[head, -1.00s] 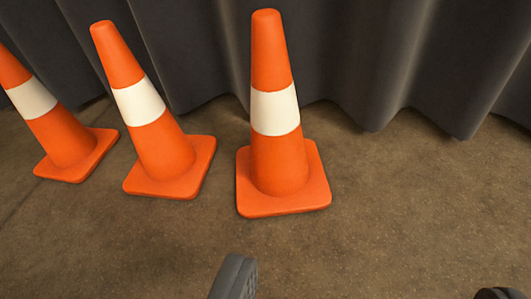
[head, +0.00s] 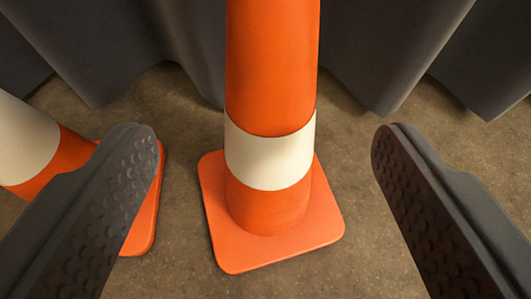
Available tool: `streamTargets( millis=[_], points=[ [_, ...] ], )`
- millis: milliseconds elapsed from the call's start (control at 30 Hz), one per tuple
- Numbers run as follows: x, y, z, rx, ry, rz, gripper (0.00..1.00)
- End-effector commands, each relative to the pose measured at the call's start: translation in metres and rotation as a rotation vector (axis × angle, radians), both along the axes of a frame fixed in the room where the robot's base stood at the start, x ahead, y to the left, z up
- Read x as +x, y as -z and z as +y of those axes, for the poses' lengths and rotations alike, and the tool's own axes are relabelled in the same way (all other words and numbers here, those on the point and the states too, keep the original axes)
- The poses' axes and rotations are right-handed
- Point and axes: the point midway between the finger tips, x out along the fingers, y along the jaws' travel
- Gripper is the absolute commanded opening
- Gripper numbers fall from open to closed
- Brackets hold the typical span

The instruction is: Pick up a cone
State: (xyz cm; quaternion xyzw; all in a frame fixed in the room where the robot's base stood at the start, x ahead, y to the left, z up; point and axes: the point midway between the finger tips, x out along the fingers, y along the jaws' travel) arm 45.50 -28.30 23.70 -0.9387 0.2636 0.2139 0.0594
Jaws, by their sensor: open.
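An orange cone (head: 272,75) with a white band and a square orange base stands upright on the floor in the middle of the head view. Its top is cut off by the upper picture edge. My gripper (head: 265,140) is open, with one dark, studded finger on each side of the cone in the picture. There is a visible gap between each finger and the cone, and nothing is held. A second cone (head: 25,140) stands at the left, partly hidden behind my left finger.
A dark grey pleated curtain (head: 390,50) hangs close behind the cones. The brown floor (head: 350,270) is bare in front and to the right of the middle cone.

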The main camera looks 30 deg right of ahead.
Motion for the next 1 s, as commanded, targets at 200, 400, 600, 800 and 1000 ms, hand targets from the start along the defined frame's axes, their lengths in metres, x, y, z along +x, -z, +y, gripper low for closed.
streamTargets(
  millis=[200, 400, 600, 800, 1000],
  points=[
    [0.022, 0.014, -0.013, 0.001, 0.000, -0.002, 0.69],
    [0.031, 0.019, -0.020, 0.003, 0.001, 0.001, 0.69],
    [0.051, 0.033, -0.035, 0.002, 0.002, 0.000, 0.69],
    [0.062, 0.036, -0.041, 0.001, 0.000, 0.000, 0.69],
    [0.062, 0.036, -0.041, 0.001, 0.001, 0.001, 0.55]
  ],
)
